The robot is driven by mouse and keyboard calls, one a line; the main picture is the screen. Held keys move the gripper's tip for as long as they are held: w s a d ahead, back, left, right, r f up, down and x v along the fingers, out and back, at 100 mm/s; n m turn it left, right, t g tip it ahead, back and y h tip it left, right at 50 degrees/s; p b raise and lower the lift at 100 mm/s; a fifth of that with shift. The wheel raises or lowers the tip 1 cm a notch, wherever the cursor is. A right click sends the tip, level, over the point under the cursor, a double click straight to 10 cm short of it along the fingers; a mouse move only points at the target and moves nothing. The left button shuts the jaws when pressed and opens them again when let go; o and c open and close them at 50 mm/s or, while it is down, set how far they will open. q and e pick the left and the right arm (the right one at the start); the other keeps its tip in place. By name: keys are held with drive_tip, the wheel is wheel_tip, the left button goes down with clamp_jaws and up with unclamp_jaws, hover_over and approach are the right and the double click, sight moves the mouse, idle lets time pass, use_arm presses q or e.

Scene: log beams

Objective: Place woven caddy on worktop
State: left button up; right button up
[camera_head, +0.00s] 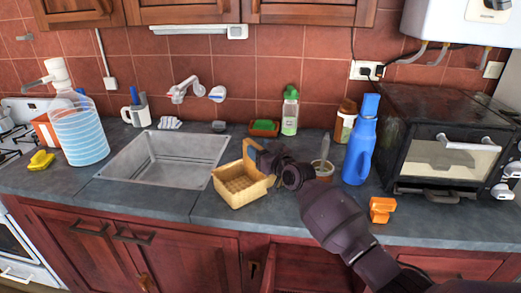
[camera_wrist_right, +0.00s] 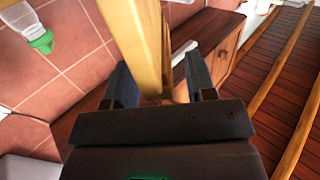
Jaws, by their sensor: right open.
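The woven caddy (camera_head: 238,187) is a pale tan basket with a tall handle. It appears to rest on the grey worktop (camera_head: 215,223), just right of the sink, slightly tilted in the picture. My right gripper (camera_head: 265,156) is at the handle, on the caddy's right side. In the right wrist view, the wooden handle (camera_wrist_right: 137,35) passes between the two dark fingers of the right gripper (camera_wrist_right: 160,82), which are open around it. My left gripper is not in view.
A metal sink (camera_head: 165,158) lies left of the caddy. A green-labelled bottle (camera_head: 290,112) and a sponge dish (camera_head: 264,128) stand behind. A blue bottle (camera_head: 360,145), an orange object (camera_head: 381,209) and a dark oven (camera_head: 445,140) are to the right. The front worktop strip is mostly clear.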

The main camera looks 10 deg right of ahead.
drive_tip(key=shift+r, duration=0.1)
drive_tip(key=shift+r, duration=0.1)
drive_tip(key=p+v, duration=0.1)
drive_tip(key=v, duration=1.1)
